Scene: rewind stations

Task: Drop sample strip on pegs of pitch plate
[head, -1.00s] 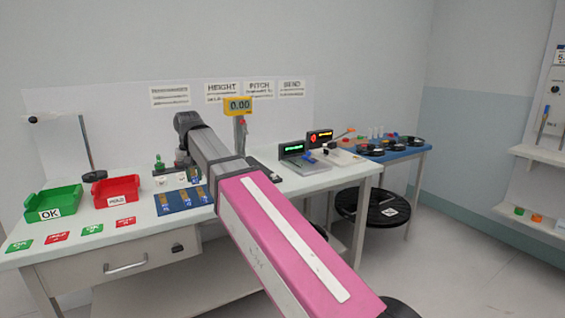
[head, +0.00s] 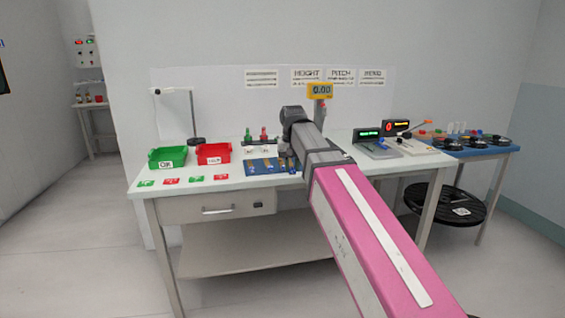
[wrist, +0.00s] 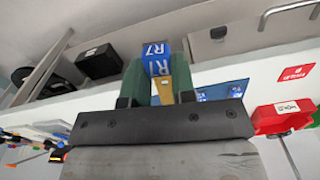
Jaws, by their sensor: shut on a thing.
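My gripper (wrist: 157,78) shows in the wrist view with its dark green fingers closed on a sample strip (wrist: 155,58), which has a blue end marked R7 and a tan-gold part. It is held in the air by the bench. A PITCH sign (head: 341,75) hangs on the wall behind the bench. I cannot clearly make out the pitch plate or its pegs; part of the bench is behind my arm.
The bench (head: 175,186) carries a blue mat (head: 256,168) with strips, a green OK bin (head: 167,158), a red bin (head: 213,153), a yellow 0.00 display (head: 320,91) and a green-lit display unit (head: 367,134). A blue side table (head: 500,152) with black reels stands right.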

